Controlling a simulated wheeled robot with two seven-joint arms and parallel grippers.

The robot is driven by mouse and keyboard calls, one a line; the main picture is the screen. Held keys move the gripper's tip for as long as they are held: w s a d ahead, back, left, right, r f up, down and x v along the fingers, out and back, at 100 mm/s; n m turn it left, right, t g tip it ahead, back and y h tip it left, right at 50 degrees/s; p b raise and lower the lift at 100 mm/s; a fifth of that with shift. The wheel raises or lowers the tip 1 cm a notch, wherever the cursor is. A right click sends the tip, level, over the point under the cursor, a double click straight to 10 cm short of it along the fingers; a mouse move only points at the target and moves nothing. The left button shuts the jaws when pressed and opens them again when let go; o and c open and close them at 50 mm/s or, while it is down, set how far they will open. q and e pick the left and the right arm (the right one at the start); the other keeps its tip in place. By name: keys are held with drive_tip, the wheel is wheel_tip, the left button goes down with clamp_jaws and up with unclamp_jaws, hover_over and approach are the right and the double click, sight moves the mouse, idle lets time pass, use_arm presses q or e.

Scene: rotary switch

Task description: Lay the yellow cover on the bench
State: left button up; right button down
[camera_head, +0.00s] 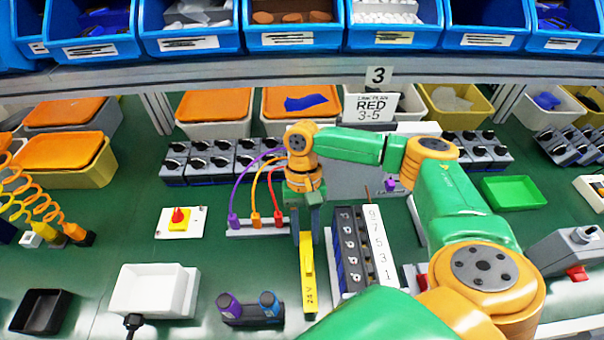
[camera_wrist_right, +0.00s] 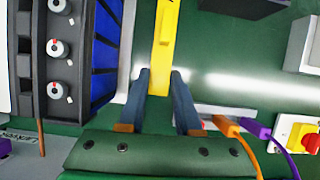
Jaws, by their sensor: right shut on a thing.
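The yellow cover (camera_head: 308,279) is a long narrow bar marked "24 V". My right gripper (camera_head: 306,230) points down and is shut on the cover's far end, left of the rotary switch block (camera_head: 347,248). In the right wrist view the cover (camera_wrist_right: 164,40) runs away from between the fingertips (camera_wrist_right: 160,76). The switch block (camera_wrist_right: 60,50) is beside it there, apart from it. The green bench (camera_head: 240,275) lies below; I cannot tell whether the cover touches it. My left gripper is not in view.
A purple-capped holder (camera_head: 249,308) and a white box (camera_head: 153,290) stand to the left. A cable strip (camera_head: 257,228) is just left of my gripper. A red knob on a yellow base (camera_head: 180,219) is further left. Green bench shows between them.

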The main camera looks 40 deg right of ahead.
sight(305, 237)
drive_tip(key=shift+f, duration=1.8)
drive_tip(key=shift+f, duration=0.1)
drive_tip(key=c, duration=0.6)
unclamp_jaws()
drive_tip(key=v, duration=1.2)
drive_tip(key=shift+b, duration=0.45)
